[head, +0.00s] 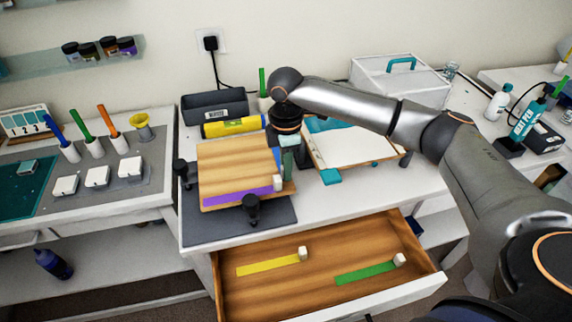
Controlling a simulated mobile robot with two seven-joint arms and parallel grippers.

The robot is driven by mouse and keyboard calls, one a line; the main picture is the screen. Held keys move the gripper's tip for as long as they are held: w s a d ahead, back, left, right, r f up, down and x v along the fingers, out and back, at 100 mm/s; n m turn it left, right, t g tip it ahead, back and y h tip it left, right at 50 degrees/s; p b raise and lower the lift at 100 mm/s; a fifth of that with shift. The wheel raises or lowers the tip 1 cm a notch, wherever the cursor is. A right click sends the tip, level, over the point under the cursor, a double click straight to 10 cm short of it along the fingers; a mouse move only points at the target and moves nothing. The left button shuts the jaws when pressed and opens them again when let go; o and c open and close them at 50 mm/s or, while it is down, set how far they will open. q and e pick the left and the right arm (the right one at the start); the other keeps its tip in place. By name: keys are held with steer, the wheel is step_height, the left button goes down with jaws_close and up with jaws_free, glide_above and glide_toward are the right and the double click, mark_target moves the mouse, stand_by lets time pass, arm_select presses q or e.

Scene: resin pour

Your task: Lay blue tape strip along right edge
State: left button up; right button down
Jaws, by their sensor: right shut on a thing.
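The wooden board (235,160) lies on a dark mat at the middle left of the table. A purple tape strip (235,198) with a white block at its right end lies along its front edge. A blue tape strip (277,157) shows at the board's right edge, partly hidden by my right gripper (288,168). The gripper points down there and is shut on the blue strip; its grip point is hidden. I cannot tell whether the strip touches the board. My left gripper is not in view.
An open drawer (318,292) in front holds a yellow strip (268,264) and a green strip (366,272). Black clamps (252,208) stand by the board. A yellow level (234,127) lies behind it. A white-topped tray (352,143) stands close to the gripper's right.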

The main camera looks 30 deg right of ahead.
steer(key=c, duration=0.7)
jaws_free()
steer(key=shift+o, duration=0.3)
steer(key=o, duration=0.6)
steer(key=shift+r, duration=3)
